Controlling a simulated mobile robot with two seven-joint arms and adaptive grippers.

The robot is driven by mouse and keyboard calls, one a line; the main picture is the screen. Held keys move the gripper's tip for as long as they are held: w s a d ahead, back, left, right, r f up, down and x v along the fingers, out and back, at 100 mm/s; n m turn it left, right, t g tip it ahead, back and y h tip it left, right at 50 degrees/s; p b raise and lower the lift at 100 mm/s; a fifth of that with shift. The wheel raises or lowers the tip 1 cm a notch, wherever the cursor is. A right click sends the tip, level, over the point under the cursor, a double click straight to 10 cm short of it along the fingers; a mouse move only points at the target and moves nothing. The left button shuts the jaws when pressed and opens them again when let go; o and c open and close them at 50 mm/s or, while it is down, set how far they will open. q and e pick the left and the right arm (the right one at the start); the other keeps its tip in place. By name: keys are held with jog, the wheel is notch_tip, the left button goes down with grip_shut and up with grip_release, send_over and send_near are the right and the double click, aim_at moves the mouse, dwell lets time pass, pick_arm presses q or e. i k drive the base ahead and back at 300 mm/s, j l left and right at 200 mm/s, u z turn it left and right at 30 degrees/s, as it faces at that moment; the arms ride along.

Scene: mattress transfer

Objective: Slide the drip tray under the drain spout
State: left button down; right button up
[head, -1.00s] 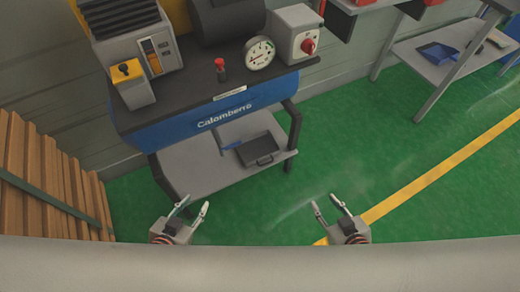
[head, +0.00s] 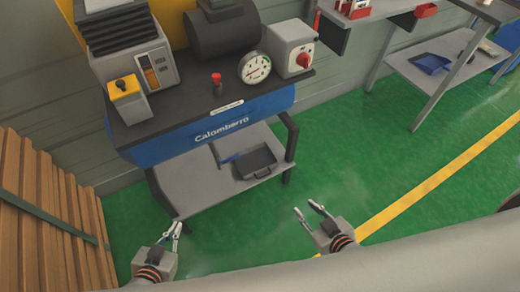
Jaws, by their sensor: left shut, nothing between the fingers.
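The drip tray (head: 257,164) is a dark grey shallow pan with a handle at its front. It lies on the right part of the grey lower shelf (head: 200,186) of the Calomberro machine. A thin part with a blue piece (head: 229,157) hangs below the blue tank just left of the tray; I cannot tell whether it is the drain spout. My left gripper (head: 177,226) is shut and empty, in front of the shelf's left front corner. My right gripper (head: 305,206) is open and empty, in front and to the right of the tray, apart from it.
The blue tank (head: 215,125) and its black top overhang the shelf, with a dark leg (head: 290,145) at the right end. Wooden slats (head: 45,215) stand at the left. A grey bench (head: 440,70) is at the upper right. Green floor is clear between.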

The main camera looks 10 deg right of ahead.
aim_at(252, 161)
jog(key=i+l+u, duration=0.15)
jog(key=l+u, duration=0.25)
jog(key=i+l+u, duration=0.1)
jog(key=l+u, duration=0.65)
jog(key=l, duration=0.5)
jog(key=l+u, duration=0.1)
jog(key=l, duration=0.85)
jog(key=l+u, duration=0.15)
jog(key=l, duration=1.4)
jog(key=k+l, duration=0.15)
jog(key=l, duration=1.1)
jog(key=k, duration=0.05)
